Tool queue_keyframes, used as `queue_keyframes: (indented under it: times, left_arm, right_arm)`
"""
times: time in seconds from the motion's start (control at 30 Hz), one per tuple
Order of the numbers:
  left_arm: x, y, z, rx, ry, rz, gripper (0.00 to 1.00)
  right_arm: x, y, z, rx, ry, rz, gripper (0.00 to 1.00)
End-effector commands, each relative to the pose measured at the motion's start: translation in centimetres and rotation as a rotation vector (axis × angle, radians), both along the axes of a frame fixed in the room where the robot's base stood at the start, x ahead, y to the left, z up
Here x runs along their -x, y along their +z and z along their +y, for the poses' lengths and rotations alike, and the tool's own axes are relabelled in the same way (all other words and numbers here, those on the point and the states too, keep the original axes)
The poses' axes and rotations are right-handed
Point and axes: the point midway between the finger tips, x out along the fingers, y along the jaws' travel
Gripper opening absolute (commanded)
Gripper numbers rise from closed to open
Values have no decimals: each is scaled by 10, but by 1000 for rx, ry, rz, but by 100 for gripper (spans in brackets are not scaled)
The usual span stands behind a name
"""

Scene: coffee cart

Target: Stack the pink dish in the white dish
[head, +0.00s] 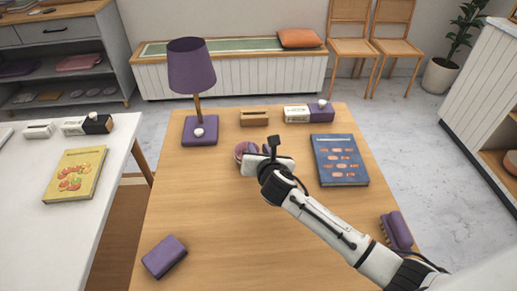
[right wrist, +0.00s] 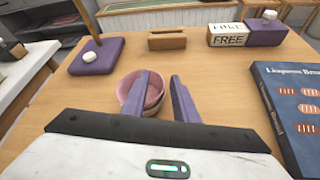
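The pink dish (right wrist: 152,88) is on the wooden table, partly hidden behind my right gripper's left finger. A cream-white rim or wall (right wrist: 123,100) shows just under its pink edge, which looks like the white dish around or beneath it; I cannot tell how deep the pink one sits. In the head view the pink dish (head: 239,150) shows only in part beside my right gripper (head: 262,152). In the right wrist view the gripper's purple fingers (right wrist: 162,76) are spread apart, the left one over the dish and the right one beside it. My left gripper is out of view.
A purple lamp (head: 193,70), wooden holder (head: 254,117) and white-and-purple box (head: 310,113) stand along the far edge. A blue book (head: 338,160) lies right; a purple brush (head: 396,231) and purple block (head: 164,257) lie nearer. The table's left middle is clear.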

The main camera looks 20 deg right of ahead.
Motion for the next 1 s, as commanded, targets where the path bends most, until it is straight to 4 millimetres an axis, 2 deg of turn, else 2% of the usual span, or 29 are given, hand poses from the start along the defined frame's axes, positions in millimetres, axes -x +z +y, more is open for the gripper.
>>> queue_keyframes:
  times: [0.17, 0.33, 0.8, 1.0]
  left_arm:
    - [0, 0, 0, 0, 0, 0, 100]
    - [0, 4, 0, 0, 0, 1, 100]
    - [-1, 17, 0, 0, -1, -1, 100]
    - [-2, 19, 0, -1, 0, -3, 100]
  right_arm:
    - [0, 1, 0, 0, 0, -1, 27]
    - [1, 16, 0, -3, -1, 0, 27]
    - [87, 54, 13, 0, 0, 0, 27]
    - [105, 63, 17, -1, 0, 0, 27]
